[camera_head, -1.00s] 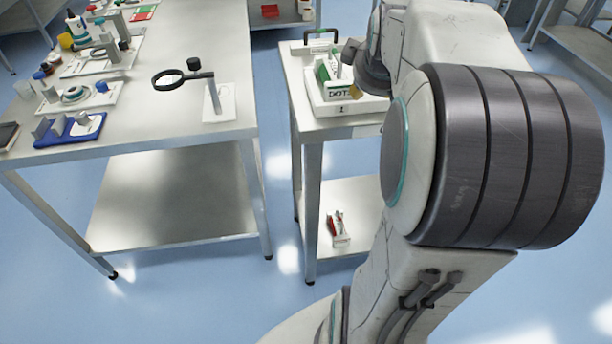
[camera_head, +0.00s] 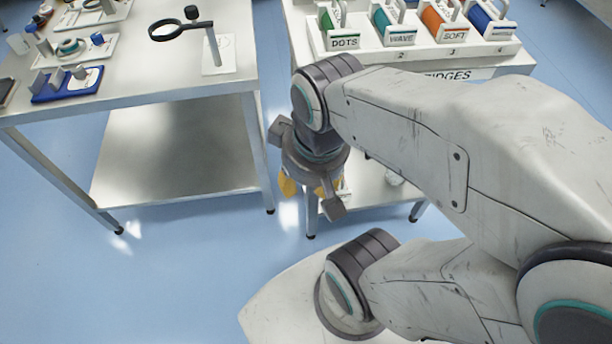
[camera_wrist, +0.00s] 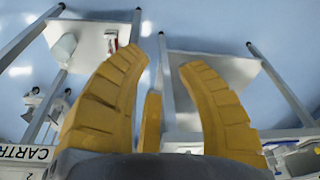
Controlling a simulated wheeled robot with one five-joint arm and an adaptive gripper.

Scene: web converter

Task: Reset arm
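My gripper (camera_head: 308,188) hangs off the end of my folded arm, pointing down, in front of the cartridge table in the head view. Its yellow fingers stand apart in the wrist view (camera_wrist: 163,62), with nothing held between them. A third yellow finger shows lower between them. Below the fingers, the wrist view shows blue floor and table legs. My arm reaches in from the right and hides part of the cartridge table.
A white rack (camera_head: 400,55) holds cartridges: green DOTS (camera_head: 343,38), teal WAVE (camera_head: 394,38), orange SOFT (camera_head: 447,32) and a blue one (camera_head: 492,28). The left steel table (camera_head: 130,105) carries a magnifier (camera_head: 180,30) and a blue tray (camera_head: 66,92). Floor (camera_head: 180,270) at lower left is clear.

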